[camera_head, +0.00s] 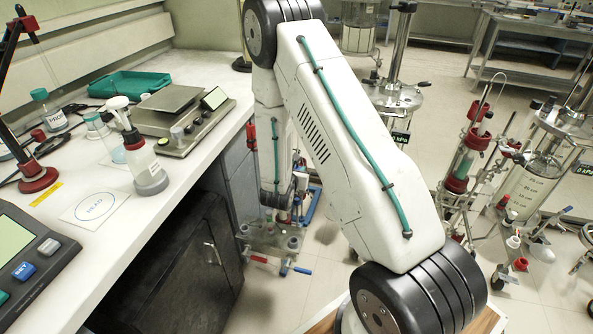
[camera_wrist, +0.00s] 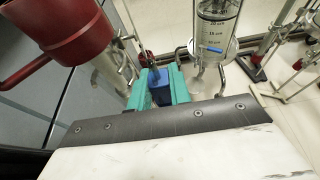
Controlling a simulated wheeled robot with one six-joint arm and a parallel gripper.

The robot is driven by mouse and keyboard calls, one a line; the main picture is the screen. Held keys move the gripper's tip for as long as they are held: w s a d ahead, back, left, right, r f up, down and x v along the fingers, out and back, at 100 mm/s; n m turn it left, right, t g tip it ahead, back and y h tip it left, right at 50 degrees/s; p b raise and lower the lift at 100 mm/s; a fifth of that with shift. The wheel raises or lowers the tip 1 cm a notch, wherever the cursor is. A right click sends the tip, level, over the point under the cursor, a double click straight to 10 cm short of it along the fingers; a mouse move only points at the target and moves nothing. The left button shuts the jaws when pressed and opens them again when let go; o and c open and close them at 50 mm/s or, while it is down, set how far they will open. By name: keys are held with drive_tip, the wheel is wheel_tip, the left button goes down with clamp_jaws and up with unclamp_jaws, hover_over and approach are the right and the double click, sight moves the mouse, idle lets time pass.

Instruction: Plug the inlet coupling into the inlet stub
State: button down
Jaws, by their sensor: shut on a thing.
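In the wrist view my gripper (camera_wrist: 159,78) has two teal fingers shut on a dark blue piece, which looks like the inlet coupling (camera_wrist: 161,96). The lower part of the coupling is cut off by my wrist. Beyond the fingertips, to the right, stands a clear graduated column (camera_wrist: 217,30) with a blue lever (camera_wrist: 212,49) near its foot. I cannot make out the inlet stub for certain. My gripper is not visible in the head view, where my arm fills the middle.
In the head view a white bench (camera_head: 185,75) runs along the left, with a balance (camera_head: 180,110) and a wash bottle (camera_head: 145,165). A column stand (camera_head: 470,150) and a graduated column (camera_head: 535,180) stand on the right. A red cylinder (camera_wrist: 65,30) is close at upper left in the wrist view.

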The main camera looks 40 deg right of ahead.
drive_tip(key=shift+w+f, duration=0.1)
drive_tip(key=shift+f, duration=2.6)
drive_tip(key=shift+f, duration=1.75)
drive_tip(key=c, duration=1.2)
unclamp_jaws()
drive_tip(key=v, duration=0.8)
